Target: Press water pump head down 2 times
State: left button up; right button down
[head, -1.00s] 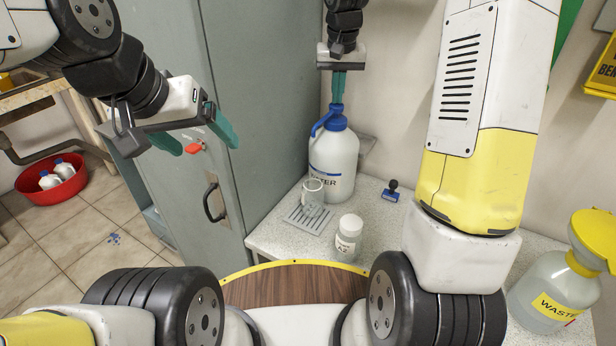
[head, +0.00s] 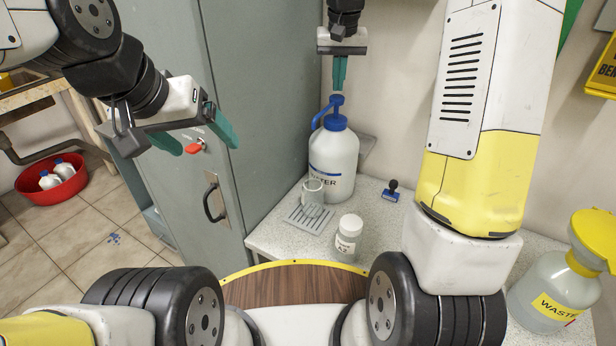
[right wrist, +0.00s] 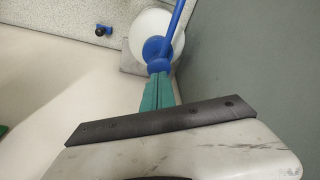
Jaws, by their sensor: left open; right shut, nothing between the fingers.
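The white water bottle (head: 335,165) stands upright on the bench, with a blue collar and a blue pump head (head: 337,101) on top. The pump's blue spout points to the left, above a glass beaker (head: 312,190). My right gripper (head: 339,88) is shut and empty, fingers pointing down just above the pump head, with a small gap. In the right wrist view the green fingertips (right wrist: 158,80) overlap the blue pump head (right wrist: 157,64), so the gap cannot be judged there. My left gripper (head: 207,148) is open and empty in front of the grey cabinet, far from the bottle.
The beaker stands on a slotted drip tray (head: 296,220). A white lidded jar (head: 347,238) and a blue stamp-like object (head: 391,192) are nearby on the bench. A waste bottle (head: 548,300) stands at the right. The grey cabinet (head: 265,120) borders the bench on the left.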

aim_at(337, 96)
jog(key=shift+f, duration=0.15)
jog(key=shift+f, duration=1.75)
jog(key=shift+r, duration=1.9)
notch_tip(337, 96, up, 6)
